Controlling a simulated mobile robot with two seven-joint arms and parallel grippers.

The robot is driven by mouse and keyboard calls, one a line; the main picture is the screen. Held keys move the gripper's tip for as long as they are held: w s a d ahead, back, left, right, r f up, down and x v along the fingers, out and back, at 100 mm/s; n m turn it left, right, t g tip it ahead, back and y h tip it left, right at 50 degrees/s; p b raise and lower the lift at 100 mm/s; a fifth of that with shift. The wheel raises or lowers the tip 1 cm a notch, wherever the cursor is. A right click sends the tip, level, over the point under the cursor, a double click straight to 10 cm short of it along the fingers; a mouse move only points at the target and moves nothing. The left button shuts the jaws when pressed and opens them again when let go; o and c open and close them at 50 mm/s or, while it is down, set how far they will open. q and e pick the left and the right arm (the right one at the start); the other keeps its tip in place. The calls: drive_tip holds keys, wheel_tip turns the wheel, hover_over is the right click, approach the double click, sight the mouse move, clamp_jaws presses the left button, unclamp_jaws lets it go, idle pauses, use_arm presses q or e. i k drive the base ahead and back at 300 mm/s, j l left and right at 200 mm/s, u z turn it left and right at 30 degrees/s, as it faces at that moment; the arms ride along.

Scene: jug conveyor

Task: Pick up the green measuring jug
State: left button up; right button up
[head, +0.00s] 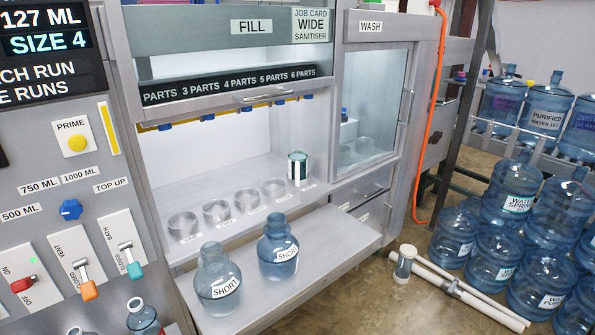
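A small cylinder with dark green and white bands (298,168) stands upright in the bay under the FILL sign, at the right end of a row of round holders. It is the only green vessel I can make out, and it looks like the green measuring jug. I cannot make out a handle or spout at this size. Whether it sits in a holder of its own is hidden. Neither of my grippers is in view.
Two blue jugs labelled SHORT (217,280) stand on the metal shelf (335,243) in front of the bay. Several empty ring holders (217,211) line the bay floor. The raised FILL door (245,90) hangs above. Switches and levers (80,275) are at left.

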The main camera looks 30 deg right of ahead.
sight(298, 171)
drive_tip(key=l+u, duration=0.1)
drive_tip(key=u, duration=0.2)
drive_tip(key=l+u, duration=0.1)
drive_tip(key=u, duration=0.2)
drive_tip(key=l+u, duration=0.35)
drive_tip(key=l, duration=0.55)
drive_tip(key=k+l, duration=0.1)
drive_tip(key=l, duration=0.4)
drive_tip(key=l+u, duration=0.1)
drive_tip(key=l, duration=0.4)
drive_tip(key=k+l, duration=0.15)
drive_tip(key=l, duration=0.3)
drive_tip(key=k+l+u, duration=0.1)
drive_tip(key=l, duration=0.4)
drive_tip(key=k+l, duration=0.1)
drive_tip(key=l, duration=0.35)
